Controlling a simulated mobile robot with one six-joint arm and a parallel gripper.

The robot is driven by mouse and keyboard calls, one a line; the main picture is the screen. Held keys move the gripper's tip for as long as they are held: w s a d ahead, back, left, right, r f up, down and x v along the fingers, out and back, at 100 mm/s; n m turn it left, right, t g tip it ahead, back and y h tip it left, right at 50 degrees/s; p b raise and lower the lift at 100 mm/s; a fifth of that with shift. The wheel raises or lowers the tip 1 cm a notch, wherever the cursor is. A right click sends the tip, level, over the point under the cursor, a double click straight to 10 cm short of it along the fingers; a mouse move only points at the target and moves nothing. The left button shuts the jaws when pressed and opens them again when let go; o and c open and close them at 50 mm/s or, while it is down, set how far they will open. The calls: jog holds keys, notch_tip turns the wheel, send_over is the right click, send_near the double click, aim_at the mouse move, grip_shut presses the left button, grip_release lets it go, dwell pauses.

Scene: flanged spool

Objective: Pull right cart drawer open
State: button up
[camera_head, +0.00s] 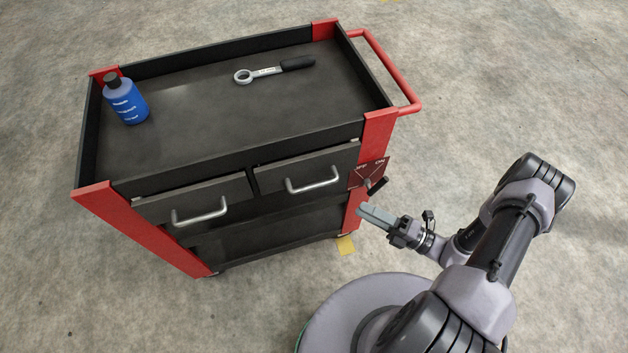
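The right cart drawer (305,168) is on the front of a black and red tool cart (240,150). It has a silver bar handle (312,182). Its front looks roughly level with the left drawer (190,203), and it seems shut or nearly so. My gripper (366,215) is to the right of and below the handle, apart from it, near the cart's right front post. Its grey fingers point left toward the cart. They look close together, but their gap does not show clearly. I see nothing held.
A red OFF/ON plate with a black lever (376,186) juts from the right post near my gripper. A red push handle (385,70) is at right. Floor before the drawers is clear.

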aim_at(314, 185)
jog(key=b+x, duration=0.2)
jog(key=x, duration=1.4)
jog(key=shift+s+f, duration=0.15)
jog(key=shift+c, duration=0.3)
grip_shut()
